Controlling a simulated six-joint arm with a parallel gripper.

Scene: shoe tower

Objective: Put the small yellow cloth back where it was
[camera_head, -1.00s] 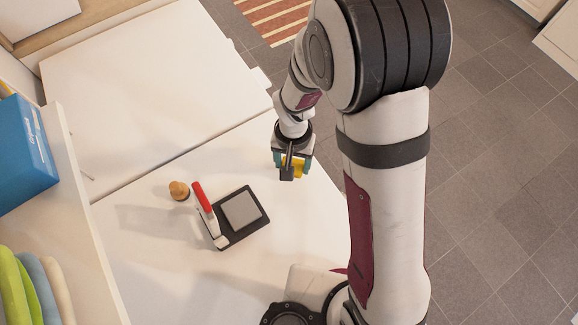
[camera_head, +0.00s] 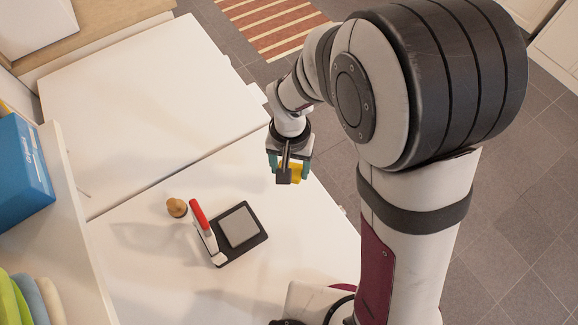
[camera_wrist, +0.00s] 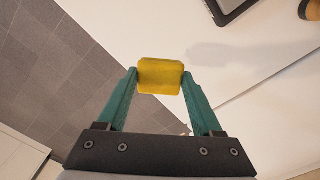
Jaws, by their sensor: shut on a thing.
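The small yellow cloth (camera_wrist: 160,76) is a folded, rounded block held between the two green fingers of my gripper (camera_wrist: 160,84) in the wrist view. In the head view the cloth (camera_head: 291,168) shows only partly behind the dark part of my gripper (camera_head: 289,170). My gripper is shut on it and hangs above the right edge of the white table, near the seam between the two table tops. The cloth looks clear of the table surface.
On the white table (camera_head: 150,265) lie a black tray with a grey pad (camera_head: 240,228), a red-handled brush (camera_head: 203,222) and a brown knob-like object (camera_head: 176,208). A shelf at left holds a blue box (camera_head: 22,170) and folded cloths (camera_head: 15,300). Grey tiled floor lies right.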

